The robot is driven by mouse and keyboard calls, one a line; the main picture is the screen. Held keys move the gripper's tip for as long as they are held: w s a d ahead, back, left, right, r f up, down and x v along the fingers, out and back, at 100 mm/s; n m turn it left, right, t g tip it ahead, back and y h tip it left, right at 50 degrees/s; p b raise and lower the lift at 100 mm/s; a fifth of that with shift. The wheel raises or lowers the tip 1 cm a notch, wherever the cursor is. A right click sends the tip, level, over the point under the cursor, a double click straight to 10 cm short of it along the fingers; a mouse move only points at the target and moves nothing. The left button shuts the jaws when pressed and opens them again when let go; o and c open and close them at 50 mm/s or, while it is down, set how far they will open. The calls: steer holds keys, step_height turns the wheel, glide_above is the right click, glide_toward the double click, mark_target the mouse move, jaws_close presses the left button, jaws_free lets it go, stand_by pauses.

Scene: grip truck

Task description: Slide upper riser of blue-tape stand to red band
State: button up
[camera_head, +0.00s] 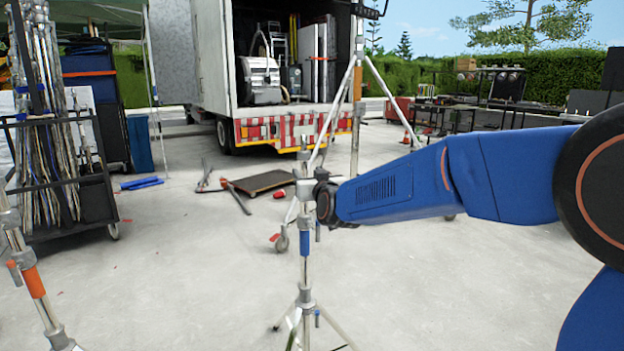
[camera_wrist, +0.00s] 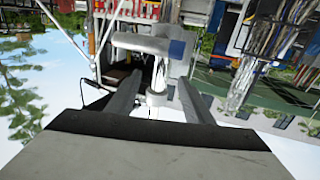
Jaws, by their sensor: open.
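The blue-tape stand (camera_head: 305,243) stands upright on splayed legs in the head view, its blue tape partway up the column. Its thin upper riser (camera_head: 304,163) rises above my gripper (camera_head: 308,190). No red band can be made out on it. In the wrist view my gripper (camera_wrist: 155,100) has its two fingers apart, with a pale round end of a tube (camera_wrist: 157,97) showing between them. A grey fitting with a blue end (camera_wrist: 142,43) lies just beyond the fingertips. Whether the fingers touch the tube cannot be told.
An orange-tape stand (camera_head: 35,282) is at the front left. A rack of poles (camera_head: 50,130) stands behind it. Open concrete lies at the right front.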

mark_target(305, 170)
steer(key=shift+x, duration=2.7)
jaws_close()
step_height(305, 170, up, 24)
stand_by(2.3)
steer(key=shift+o, duration=0.4)
jaws_free()
steer(key=shift+s, duration=0.1)
